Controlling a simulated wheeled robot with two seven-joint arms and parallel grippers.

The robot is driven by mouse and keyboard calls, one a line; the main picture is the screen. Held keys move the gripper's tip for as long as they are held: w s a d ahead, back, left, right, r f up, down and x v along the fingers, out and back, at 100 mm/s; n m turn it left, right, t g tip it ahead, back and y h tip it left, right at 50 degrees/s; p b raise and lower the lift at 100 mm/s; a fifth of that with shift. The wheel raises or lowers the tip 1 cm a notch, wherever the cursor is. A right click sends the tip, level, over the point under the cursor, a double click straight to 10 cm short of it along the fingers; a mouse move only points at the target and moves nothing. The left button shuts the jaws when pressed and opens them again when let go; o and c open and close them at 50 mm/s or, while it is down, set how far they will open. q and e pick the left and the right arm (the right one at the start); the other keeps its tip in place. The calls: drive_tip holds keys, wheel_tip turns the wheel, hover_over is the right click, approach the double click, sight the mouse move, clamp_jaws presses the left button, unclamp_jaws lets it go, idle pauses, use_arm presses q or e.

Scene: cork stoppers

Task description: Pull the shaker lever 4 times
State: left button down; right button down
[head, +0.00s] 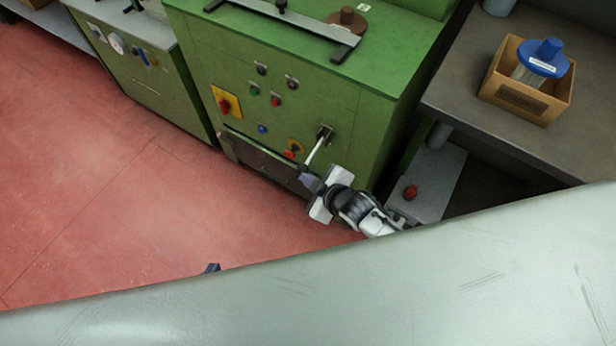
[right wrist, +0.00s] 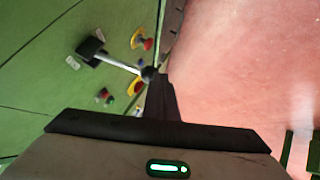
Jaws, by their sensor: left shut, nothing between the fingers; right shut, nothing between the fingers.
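The shaker lever (head: 314,151) is a pale rod on the front of the green machine (head: 270,130). It slants down and left from a dark mount to a dark knob. In the right wrist view the lever (right wrist: 122,65) runs from its black mount to the round knob (right wrist: 150,73). My right gripper (head: 307,180) is shut and empty, with its fingertips at the knob; in the right wrist view the fingers (right wrist: 163,97) overlap the knob's edge, and I cannot tell whether they touch. Only a dark tip of my left gripper (head: 211,268) shows, low over the floor; it is shut.
A large pale grey surface (head: 400,290) crosses the foreground and hides much below. A yellow-backed red switch (head: 226,102) and several buttons sit on the machine. At right, a grey table (head: 450,95) carries a cardboard box (head: 545,105). The red floor (head: 100,200) is clear at left.

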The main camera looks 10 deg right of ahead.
drive_tip(key=shift+w+r, duration=0.1)
drive_tip(key=s+d+r+p, duration=0.1)
drive_tip(key=s+r+p, duration=0.3)
drive_tip(key=s, duration=0.8)
wheel_tip(320, 180, up, 2)
drive_tip(key=shift+s+d+p, duration=0.15)
drive_tip(key=shift+s+p, duration=0.15)
drive_tip(key=shift+s, duration=0.05)
drive_tip(key=s+d+r+m+h, duration=0.1)
drive_tip(key=s+d+r+m, duration=0.1)
drive_tip(key=s+d+m, duration=0.4)
drive_tip(key=s+m, duration=0.3)
drive_tip(key=shift+d+g, duration=0.15)
drive_tip(key=shift+g, duration=0.25)
drive_tip(key=shift+f, duration=0.1)
